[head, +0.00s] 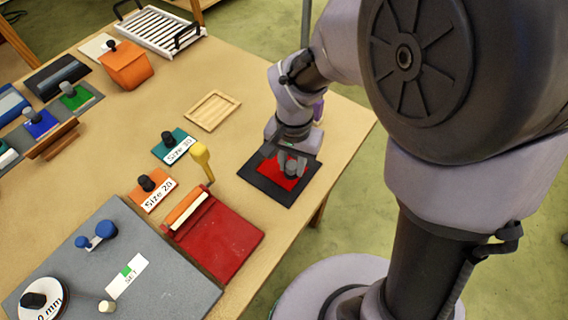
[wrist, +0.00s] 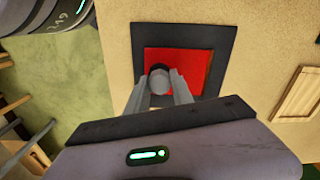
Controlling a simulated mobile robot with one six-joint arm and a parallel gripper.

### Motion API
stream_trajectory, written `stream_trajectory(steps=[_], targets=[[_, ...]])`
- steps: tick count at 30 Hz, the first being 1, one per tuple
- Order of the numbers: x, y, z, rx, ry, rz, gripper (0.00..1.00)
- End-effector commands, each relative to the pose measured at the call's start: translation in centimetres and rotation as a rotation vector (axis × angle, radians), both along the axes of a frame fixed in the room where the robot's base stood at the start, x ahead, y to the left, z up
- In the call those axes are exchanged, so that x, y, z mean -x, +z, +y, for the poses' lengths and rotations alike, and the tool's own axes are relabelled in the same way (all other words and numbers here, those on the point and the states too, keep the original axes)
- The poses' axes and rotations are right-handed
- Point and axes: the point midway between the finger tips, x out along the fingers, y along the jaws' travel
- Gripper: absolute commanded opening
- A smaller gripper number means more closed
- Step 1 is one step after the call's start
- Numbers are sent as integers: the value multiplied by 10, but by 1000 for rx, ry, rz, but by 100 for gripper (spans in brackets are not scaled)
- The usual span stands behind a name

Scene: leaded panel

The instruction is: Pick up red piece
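The red piece (head: 291,183) is a flat red square lying on a black square mat (head: 263,184) at the table's right edge. In the wrist view the red piece (wrist: 192,62) lies within the dark border of the mat (wrist: 226,42). My gripper (head: 291,172) is low over the piece. In the wrist view its two fingers (wrist: 159,82) stand either side of the knob, very close to it. Whether they touch the knob cannot be made out.
A wooden tray (head: 212,110) lies behind and left of the mat. The table's edge is close by on the right.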

Motion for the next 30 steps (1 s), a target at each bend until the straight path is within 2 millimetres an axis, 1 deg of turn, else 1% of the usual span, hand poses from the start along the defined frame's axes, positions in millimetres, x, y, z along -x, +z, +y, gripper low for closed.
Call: stream_trajectory(steps=[7, 10, 14, 18, 23, 26, 30], targets=[[0, 0, 0, 0, 0, -1, 0], [0, 4, 0, -1, 0, -1, 0], [-1, 18, 0, -1, 1, -3, 0], [0, 41, 0, 0, 1, -2, 0], [15, 41, -31, 0, -5, 0, 0], [27, 45, -56, -1, -7, 0, 0], [47, 49, -96, 0, -8, 1, 0]])
